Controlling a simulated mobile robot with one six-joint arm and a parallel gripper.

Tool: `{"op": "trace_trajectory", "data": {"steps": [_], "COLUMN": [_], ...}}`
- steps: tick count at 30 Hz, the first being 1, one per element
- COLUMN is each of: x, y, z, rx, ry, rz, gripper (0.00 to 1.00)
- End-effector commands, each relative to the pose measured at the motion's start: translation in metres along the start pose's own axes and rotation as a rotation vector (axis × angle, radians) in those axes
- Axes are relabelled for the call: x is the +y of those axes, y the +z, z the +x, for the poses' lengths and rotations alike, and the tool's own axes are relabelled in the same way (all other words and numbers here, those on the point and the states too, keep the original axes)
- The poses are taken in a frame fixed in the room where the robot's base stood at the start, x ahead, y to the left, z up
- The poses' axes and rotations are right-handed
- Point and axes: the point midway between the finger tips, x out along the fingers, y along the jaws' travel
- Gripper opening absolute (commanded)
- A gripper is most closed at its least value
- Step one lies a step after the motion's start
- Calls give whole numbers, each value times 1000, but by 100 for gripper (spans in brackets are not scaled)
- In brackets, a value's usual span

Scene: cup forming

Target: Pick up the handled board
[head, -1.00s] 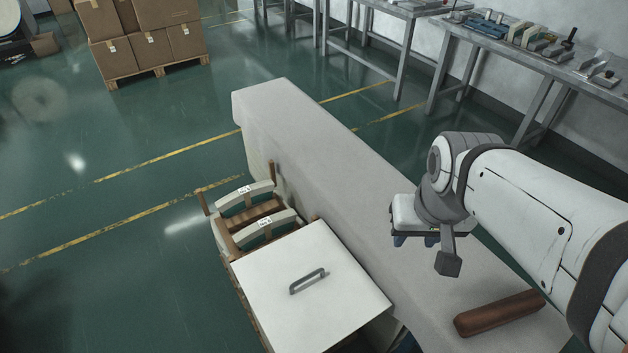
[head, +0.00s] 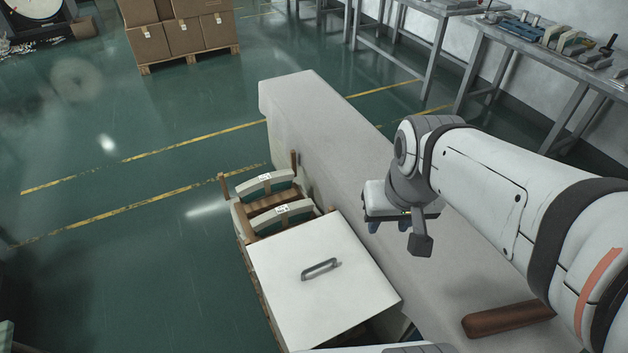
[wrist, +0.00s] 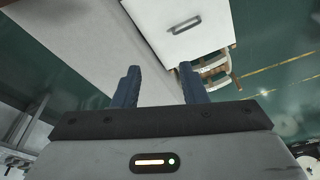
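The handled board is a flat white panel (head: 322,295) with a grey bar handle (head: 320,269) on top. It lies on a wooden rack beside the long grey bench, low centre in the head view. It also shows at the top of the wrist view (wrist: 200,18), with its handle (wrist: 185,25). My gripper (head: 388,229) is above the bench, to the right of and apart from the board. In the wrist view its two blue fingers (wrist: 158,88) are spread with nothing between them.
The grey bench (head: 320,125) runs diagonally. A brown wooden bar (head: 505,318) lies on its near end. Curved labelled pieces (head: 265,184) stand in the rack behind the board. Boxes on a pallet (head: 180,35) and metal tables (head: 500,60) stand farther back.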

Motion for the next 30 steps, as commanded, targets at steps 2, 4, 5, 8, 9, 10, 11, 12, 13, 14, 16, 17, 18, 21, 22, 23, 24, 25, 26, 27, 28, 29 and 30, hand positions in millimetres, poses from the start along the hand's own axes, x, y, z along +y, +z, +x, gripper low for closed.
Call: {"op": "trace_trajectory", "data": {"steps": [2,4,5,8,9,10,11,12,13,14,16,17,18,21,22,23,24,25,26,27,28,29,30], "x": [-4,-14,-18,-29,-34,-37,-40,-44,-47,-49,-54,-56,-59,-62,-63,-64,-64,-65,-65,-65,-65,-64,-64], "y": [-4,-10,-13,-26,-31,-35,-40,-45,-49,-52,-60,-63,-67,-74,-76,-78,-78,-79,-79,-79,-79,-78,-78], "z": [12,27,35,68,83,94,105,120,131,143,172,185,202,247,261,275,293,306,318,333,344,353,364], "rx": [-22,-50,-65,-123,-147,-165,-182,-204,-221,-237,-274,-290,-310,-359,-373,-386,-404,-415,-426,-439,-448,-455,-464], "ry": [-22,-58,-75,-143,-171,-191,-210,-234,-251,-266,-299,-311,-326,-355,-362,-367,-372,-374,-377,-378,-378,-377,-376], "rz": [21,48,67,153,194,225,256,301,335,369,450,486,536,662,701,739,787,823,857,899,929,957,989], "gripper": [39,39,39,39,39,39,39,39,39,39,39,39,39,39,39,39,39,39,39,39,39,39,39]}}
